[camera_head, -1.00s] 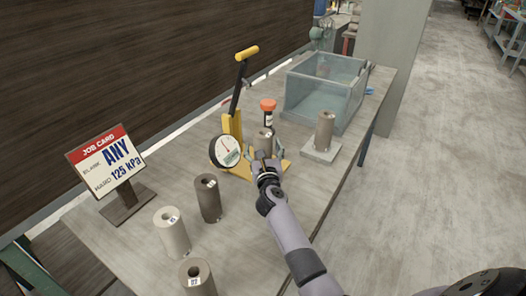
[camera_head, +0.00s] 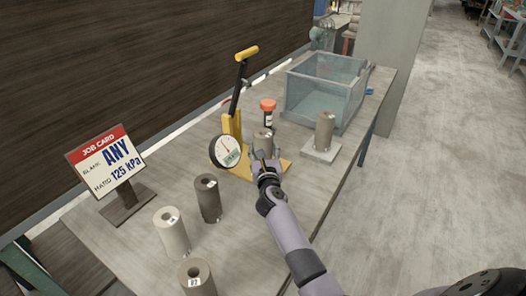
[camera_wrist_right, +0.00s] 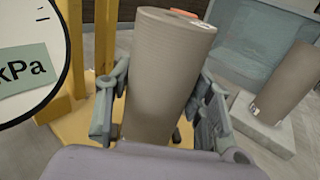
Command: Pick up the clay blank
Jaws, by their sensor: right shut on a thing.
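My right gripper (camera_head: 264,160) is shut on a grey-brown clay blank (camera_wrist_right: 165,70), one finger on each side of it in the right wrist view. Other clay blanks stand on the table: a dark one (camera_head: 208,199), a pale one (camera_head: 172,233) and a brown one (camera_head: 197,279) at the front left. Another blank (camera_head: 325,130) stands on a pale square pad (camera_head: 320,152) to the right. My left gripper is not in view.
A job card (camera_head: 106,160) reading "ANY" and "125 kPa" stands at the left. A clear grey-blue bin (camera_head: 325,92) sits at the back right. The press lever (camera_head: 240,75) rises behind the held blank.

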